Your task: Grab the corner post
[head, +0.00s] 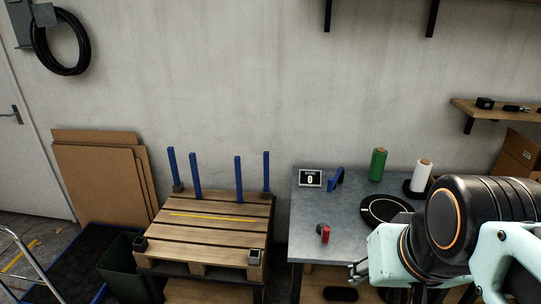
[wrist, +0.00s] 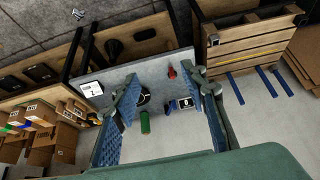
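Several blue posts rise at the back of a wooden pallet (head: 205,227) in the head view. The outer left post (head: 172,167) and outer right post (head: 266,171) stand in dark sockets at the back corners. The inner left post (head: 195,175) and inner right post (head: 238,178) stand between them; their lower ends are hard to make out. Front-corner sockets (head: 139,244) (head: 254,257) hold no post. Some posts (wrist: 266,81) also show in the wrist view, right of my fingers. My gripper (wrist: 162,108) is open and empty, over the workbench side, away from the posts.
A grey workbench (head: 345,235) right of the pallet carries a green roll (head: 378,164), a white roll (head: 421,175), a red item (head: 325,234) and a small display (head: 310,178). Cardboard sheets (head: 95,180) and a dark bin (head: 122,272) stand left of the pallet.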

